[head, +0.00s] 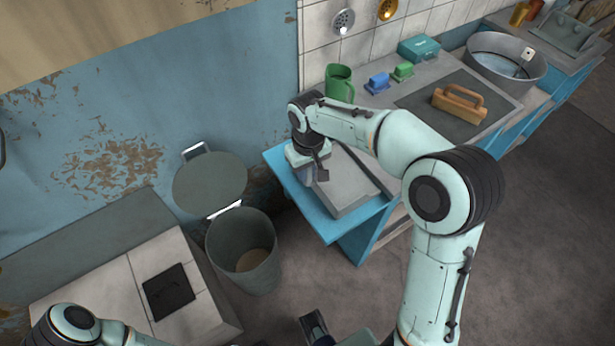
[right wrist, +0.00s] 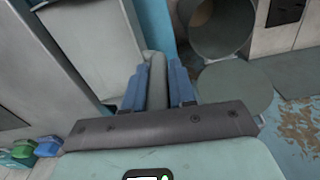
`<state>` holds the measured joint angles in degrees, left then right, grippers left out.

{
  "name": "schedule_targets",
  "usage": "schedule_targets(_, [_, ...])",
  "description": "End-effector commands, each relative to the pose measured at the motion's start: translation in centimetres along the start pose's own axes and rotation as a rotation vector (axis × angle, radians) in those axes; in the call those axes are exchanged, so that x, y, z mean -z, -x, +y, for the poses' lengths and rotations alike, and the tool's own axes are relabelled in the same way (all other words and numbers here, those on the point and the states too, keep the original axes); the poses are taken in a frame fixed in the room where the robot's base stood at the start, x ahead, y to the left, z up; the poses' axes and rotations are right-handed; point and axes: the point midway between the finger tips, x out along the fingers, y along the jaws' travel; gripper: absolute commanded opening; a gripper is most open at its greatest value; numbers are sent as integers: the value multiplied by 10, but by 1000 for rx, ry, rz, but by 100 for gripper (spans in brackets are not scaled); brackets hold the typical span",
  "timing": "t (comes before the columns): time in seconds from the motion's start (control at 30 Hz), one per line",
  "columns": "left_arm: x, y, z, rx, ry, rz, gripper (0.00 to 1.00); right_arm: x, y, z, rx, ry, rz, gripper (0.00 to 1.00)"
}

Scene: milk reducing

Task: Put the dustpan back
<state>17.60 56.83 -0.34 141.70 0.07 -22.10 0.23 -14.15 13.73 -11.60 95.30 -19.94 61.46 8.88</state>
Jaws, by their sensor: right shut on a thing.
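My right gripper (head: 308,174) points down at the left end of the blue counter, beside a grey slab-like shape. In the right wrist view its two blue fingers (right wrist: 158,84) are shut on a narrow grey-green piece, which I take to be the handle of the dustpan (right wrist: 154,60). The rest of the dustpan is hard to make out; in the head view the arm and gripper hide it.
An open grey bin (head: 243,262) stands left of the counter, its lid (head: 210,185) raised against the wall.

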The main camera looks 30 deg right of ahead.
Motion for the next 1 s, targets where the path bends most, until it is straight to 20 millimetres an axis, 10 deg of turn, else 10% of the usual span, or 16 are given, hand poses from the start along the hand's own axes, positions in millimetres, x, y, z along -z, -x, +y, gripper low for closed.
schedule_targets(0.6, [0, -6, -2, 1, 1, -2, 43, -1, -33, 0, 0, 0, 0, 0])
schedule_targets(0.63, [0, -6, -2, 1, 1, -2, 43, -1, -33, 0, 0, 0, -1, 32])
schedule_targets(0.7, [0, -6, -2, 1, 1, -2, 43, -1, -32, 0, 0, 0, -1, 51])
schedule_targets(1.0, [0, -5, -2, 1, 1, -2, 43, -1, -30, 0, 0, 0, 0, 51])
